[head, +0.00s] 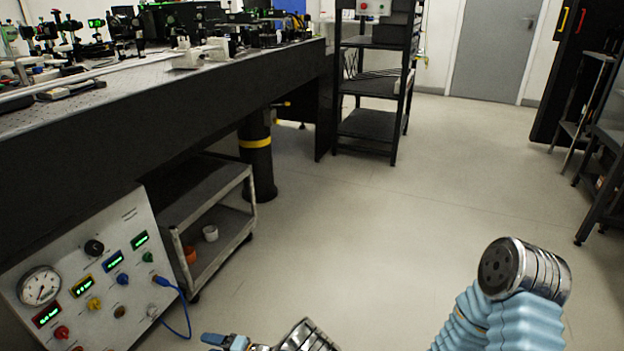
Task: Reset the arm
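A pale blue ribbed section of my arm with a metal joint (525,270) rises at the lower right of the head view. At the bottom edge, left of it, another metal section of mine (305,337) ends toward the left in a small blue and dark part, which may be a gripper (226,341). It is cut off by the frame edge, so its fingers cannot be made out. No arm comes in from the left. No held object shows.
The dark-sided optical table (150,120) runs along the left, with optics on top. Below are a gauge panel (95,275) with a blue cable and a grey cart (205,190). A black shelf rack (372,125) stands behind. The floor (400,210) in the middle is clear.

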